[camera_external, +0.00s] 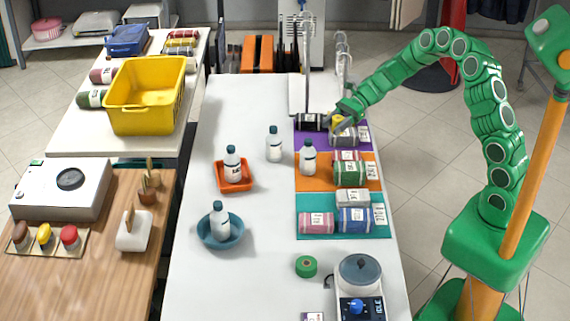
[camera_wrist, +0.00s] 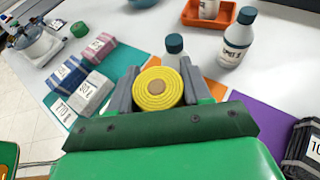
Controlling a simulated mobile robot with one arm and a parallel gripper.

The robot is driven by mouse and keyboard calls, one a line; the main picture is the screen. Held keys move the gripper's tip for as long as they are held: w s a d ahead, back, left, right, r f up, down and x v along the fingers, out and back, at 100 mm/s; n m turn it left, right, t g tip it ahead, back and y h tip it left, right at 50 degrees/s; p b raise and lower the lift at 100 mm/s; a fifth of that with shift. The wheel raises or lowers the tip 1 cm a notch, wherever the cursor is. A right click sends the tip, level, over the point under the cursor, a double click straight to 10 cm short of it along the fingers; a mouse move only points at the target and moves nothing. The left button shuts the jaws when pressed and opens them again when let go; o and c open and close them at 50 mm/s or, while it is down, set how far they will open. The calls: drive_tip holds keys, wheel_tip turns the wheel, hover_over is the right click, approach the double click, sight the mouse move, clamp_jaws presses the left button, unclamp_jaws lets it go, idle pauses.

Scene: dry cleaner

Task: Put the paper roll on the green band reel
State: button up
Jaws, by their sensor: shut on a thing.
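The yellow paper roll (camera_external: 337,122) is held in my gripper (camera_external: 343,115), over the purple mat at the far right of the white table. In the wrist view the grey fingers of my gripper (camera_wrist: 157,84) stand on both sides of the paper roll (camera_wrist: 155,92), whose ringed round end faces the camera.
Purple (camera_external: 304,137), orange (camera_external: 303,181) and teal (camera_external: 345,228) mats carry several fabric bundles. A bottle (camera_external: 308,158) stands by the orange mat, another (camera_external: 273,145) to its left. Open table lies left of the reel.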

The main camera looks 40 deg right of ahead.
drive_tip(key=s+a+r+n+g, duration=0.1)
drive_tip(key=s+a+n+g, duration=0.1)
drive_tip(key=s+a, duration=0.75)
drive_tip(key=s+a+n+g, duration=0.15)
drive_tip(key=s+a, duration=0.45)
drive_tip(key=a, duration=0.6)
drive_tip(key=s+a+r+n+g, duration=0.1)
drive_tip(key=s+a, duration=0.3)
drive_tip(key=s, duration=0.3)
drive_tip(key=s+a+r+n+g+h, duration=0.1)
drive_tip(key=s+a+g, duration=0.1)
drive_tip(key=s+a, duration=0.35)
drive_tip(key=s+a+n+g, duration=0.1)
drive_tip(key=s+a, duration=0.1)
drive_tip(key=s, duration=0.6)
hover_over(305, 267)
drive_tip(key=f, duration=0.9)
drive_tip(key=shift+d+f, duration=0.15)
drive_tip(key=shift+d, duration=0.05)
drive_tip(key=shift+a+f, duration=0.15)
drive_tip(key=shift+f, duration=1.6)
